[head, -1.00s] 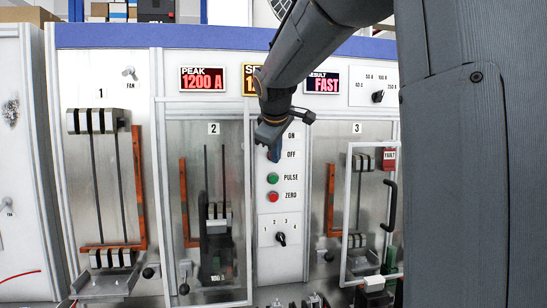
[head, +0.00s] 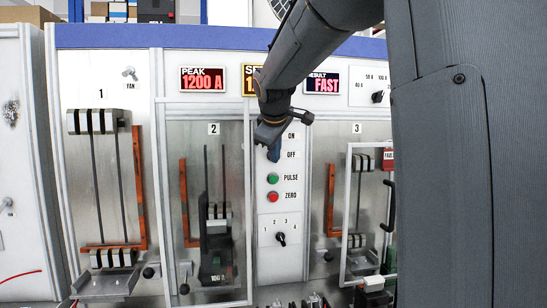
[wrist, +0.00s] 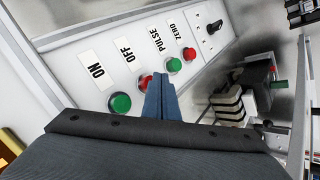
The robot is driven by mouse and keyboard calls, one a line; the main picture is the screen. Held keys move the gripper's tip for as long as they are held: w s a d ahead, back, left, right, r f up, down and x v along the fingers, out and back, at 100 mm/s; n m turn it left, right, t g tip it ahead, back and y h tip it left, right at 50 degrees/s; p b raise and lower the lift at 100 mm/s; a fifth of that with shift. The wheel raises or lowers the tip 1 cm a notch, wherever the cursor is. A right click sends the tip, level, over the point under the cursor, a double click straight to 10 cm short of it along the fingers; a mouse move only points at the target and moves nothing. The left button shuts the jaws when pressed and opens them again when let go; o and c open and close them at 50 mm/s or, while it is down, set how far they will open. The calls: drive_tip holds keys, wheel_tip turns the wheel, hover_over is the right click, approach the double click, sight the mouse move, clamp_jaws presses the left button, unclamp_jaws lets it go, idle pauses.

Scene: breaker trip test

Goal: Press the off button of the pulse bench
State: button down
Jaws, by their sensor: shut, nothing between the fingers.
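The control panel (head: 290,262) stands between bays 2 and 3, with a column of buttons labelled ON, OFF, PULSE and ZERO. In the wrist view the red off button (wrist: 144,82) shows beside my fingers, partly covered by them. The green on button (wrist: 120,103) is to its lower left. My gripper (wrist: 163,77) is shut and empty, its blue fingertips over the panel just right of the off button. Contact cannot be told. In the head view my gripper (head: 273,155) hides the on and off buttons.
The green pulse button (head: 272,179) and red zero button (head: 272,197) sit below, with a rotary selector (head: 280,238) under them. A glazed door (head: 362,215) with a black handle stands ajar at bay 3. Displays read PEAK 1200 A (head: 203,79) and FAST (head: 323,82).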

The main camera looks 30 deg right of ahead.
drive_tip(key=shift+w+d, duration=0.15)
drive_tip(key=shift+w, duration=0.3)
idle(0.6)
drive_tip(key=shift+s, duration=0.1)
drive_tip(key=shift+s+a, duration=0.3)
drive_tip(key=shift+s, duration=0.45)
drive_tip(key=shift+s+a, duration=0.2)
drive_tip(key=shift+s, duration=0.6)
drive_tip(key=shift+s+a, duration=0.25)
drive_tip(key=shift+s, duration=0.6)
drive_tip(key=shift+s+a, duration=0.2)
drive_tip(key=shift+s, duration=0.6)
